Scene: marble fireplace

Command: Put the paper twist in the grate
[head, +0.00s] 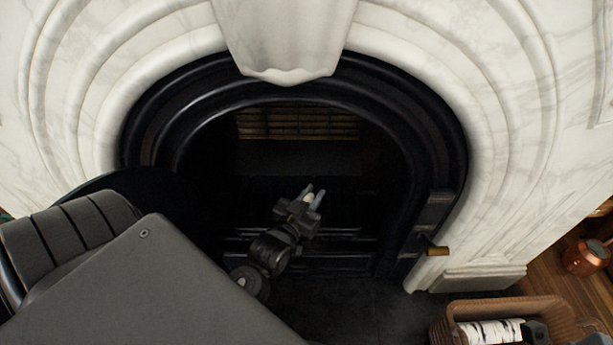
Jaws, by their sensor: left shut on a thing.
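My left gripper (314,194) reaches into the dark fireplace opening. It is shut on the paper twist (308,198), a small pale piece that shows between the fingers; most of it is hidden. The grate (340,238) is a set of dark bars low in the opening, below and around the gripper in the picture. I cannot tell the height of the twist above the bars.
A black arched iron surround (447,150) and white marble (520,130) frame the opening. A wicker basket (440,328) with birch logs (490,332) and a copper pot (585,258) stand at the right.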

